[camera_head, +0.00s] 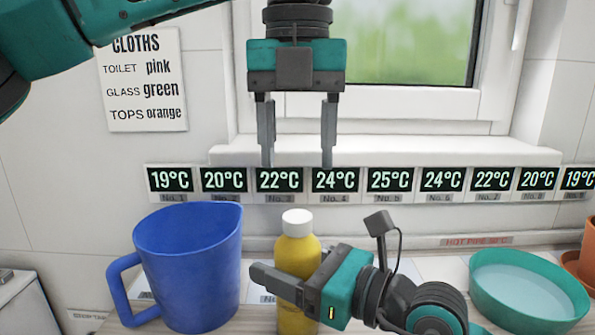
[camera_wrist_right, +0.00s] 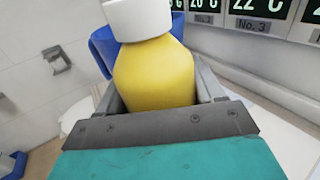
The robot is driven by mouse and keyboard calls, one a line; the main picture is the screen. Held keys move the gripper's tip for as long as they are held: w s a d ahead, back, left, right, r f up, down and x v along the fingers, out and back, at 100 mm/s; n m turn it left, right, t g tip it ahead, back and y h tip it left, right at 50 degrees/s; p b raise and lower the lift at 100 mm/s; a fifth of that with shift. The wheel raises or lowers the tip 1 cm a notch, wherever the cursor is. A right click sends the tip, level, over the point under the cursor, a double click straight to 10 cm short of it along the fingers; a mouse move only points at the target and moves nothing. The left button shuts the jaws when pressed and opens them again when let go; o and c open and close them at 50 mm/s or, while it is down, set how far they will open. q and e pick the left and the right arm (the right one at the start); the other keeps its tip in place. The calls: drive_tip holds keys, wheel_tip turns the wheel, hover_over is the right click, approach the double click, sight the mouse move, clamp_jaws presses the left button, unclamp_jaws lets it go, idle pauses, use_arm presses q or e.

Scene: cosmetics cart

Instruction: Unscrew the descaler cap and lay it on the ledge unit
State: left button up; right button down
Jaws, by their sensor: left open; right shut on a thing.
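The descaler is a yellow bottle (camera_head: 299,262) with a white cap (camera_head: 297,222) on top, standing upright on the ledge unit (camera_head: 240,318). My right gripper (camera_head: 285,285) is shut around the bottle's body from the right. In the right wrist view the yellow body (camera_wrist_right: 152,75) sits between the fingers, with the white cap (camera_wrist_right: 138,18) above it. My left gripper (camera_head: 297,160) is open and empty, pointing down above the cap and clear of it. The bottle's lower part is partly hidden by my right gripper.
A blue jug (camera_head: 190,265) stands close at the left of the bottle. A teal bowl (camera_head: 528,290) and a terracotta pot (camera_head: 583,265) are at the right. A row of temperature displays (camera_head: 390,180) and the window sill (camera_head: 390,150) lie behind. A cloths sign (camera_head: 143,80) hangs on the wall.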

sight(298, 215)
use_arm(q)
drive_tip(key=m, duration=0.8)
drive_tip(key=shift+m, duration=0.3)
drive_tip(key=m, duration=0.5)
drive_tip(key=shift+m, duration=0.3)
drive_tip(key=m, duration=0.3)
drive_tip(key=shift+m, duration=0.4)
drive_tip(key=m, duration=0.3)
drive_tip(key=shift+m, duration=0.4)
drive_tip(key=m, duration=0.3)
drive_tip(key=shift+m, duration=0.3)
drive_tip(key=m, duration=0.9)
drive_tip(key=shift+m, duration=0.3)
drive_tip(key=shift+f, duration=4.05)
